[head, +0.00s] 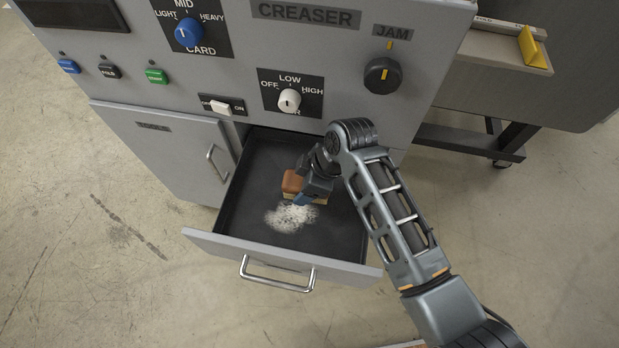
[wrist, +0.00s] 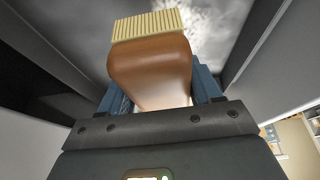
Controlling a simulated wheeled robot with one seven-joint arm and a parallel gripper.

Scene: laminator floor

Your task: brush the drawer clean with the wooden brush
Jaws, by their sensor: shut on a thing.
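The drawer (head: 335,236) is pulled open from the grey machine, and its dark floor shows. A patch of white dust (head: 287,218) lies on the drawer floor, toward the front left. My gripper (head: 307,192) reaches into the drawer and is shut on the wooden brush (head: 291,184), just behind the dust. In the wrist view the brush's brown wooden handle (wrist: 150,65) sits between the blue fingers, and its pale bristles (wrist: 147,25) point away from me toward the whitish dust (wrist: 205,25). I cannot tell whether the bristles touch the drawer floor.
The grey machine front (head: 340,30) with knobs and switches rises behind the drawer. A closed cabinet door (head: 170,150) is left of it. The drawer's front panel with its metal handle (head: 278,282) sticks out over open concrete floor. A side table (head: 480,70) stands at the right.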

